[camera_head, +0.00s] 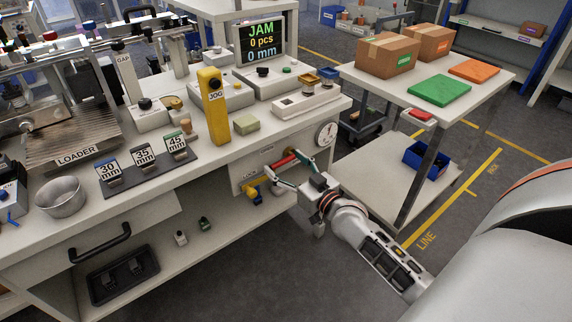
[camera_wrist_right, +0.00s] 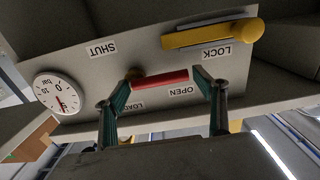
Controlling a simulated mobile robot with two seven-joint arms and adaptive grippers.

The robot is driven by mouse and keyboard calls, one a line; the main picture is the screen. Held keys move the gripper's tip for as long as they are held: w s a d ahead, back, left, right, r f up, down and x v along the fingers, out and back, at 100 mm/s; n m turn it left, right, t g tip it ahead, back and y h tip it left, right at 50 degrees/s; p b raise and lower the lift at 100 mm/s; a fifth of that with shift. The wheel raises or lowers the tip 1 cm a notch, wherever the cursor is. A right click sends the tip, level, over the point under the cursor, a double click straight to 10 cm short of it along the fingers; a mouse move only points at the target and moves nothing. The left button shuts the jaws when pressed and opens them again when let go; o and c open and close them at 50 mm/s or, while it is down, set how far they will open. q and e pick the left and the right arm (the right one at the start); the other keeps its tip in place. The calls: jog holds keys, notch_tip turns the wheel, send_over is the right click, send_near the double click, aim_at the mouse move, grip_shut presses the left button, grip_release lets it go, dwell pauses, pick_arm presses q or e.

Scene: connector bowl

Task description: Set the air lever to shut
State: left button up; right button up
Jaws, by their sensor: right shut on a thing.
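The air lever (camera_head: 284,160) has a red handle and sits on the pale panel on the bench's front side. In the right wrist view, its red handle (camera_wrist_right: 160,79) lies along the panel, beside the OPEN label (camera_wrist_right: 181,91). The SHUT label (camera_wrist_right: 103,48) is on the other side of its brass pivot (camera_wrist_right: 134,73). My left gripper is not in view.
A yellow lever (camera_wrist_right: 212,34) is by the LOCK label on the same panel. A round pressure gauge (camera_head: 326,134) is at the panel's end. The bench top (camera_head: 222,160) overhangs above. A side table (camera_head: 420,75) with boxes stands to the right.

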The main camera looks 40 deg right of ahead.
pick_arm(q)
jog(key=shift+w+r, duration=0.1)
pick_arm(e)
jog(key=shift+n, duration=0.4)
jog(key=shift+f, duration=0.1)
pick_arm(q)
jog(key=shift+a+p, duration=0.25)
jog(key=shift+p, duration=0.35)
pick_arm(e)
jog(key=d+f+n, duration=0.1)
jog(key=n, duration=0.4)
jog(key=d+f+n, duration=0.1)
jog(key=f+n, duration=0.1)
jog(key=n, duration=0.4)
jog(key=d+f+n, duration=0.1)
jog(key=d+n, duration=0.1)
jog(key=n, duration=0.4)
jog(key=shift+f, duration=0.15)
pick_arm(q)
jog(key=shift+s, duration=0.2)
pick_arm(e)
jog(key=shift+d, duration=0.1)
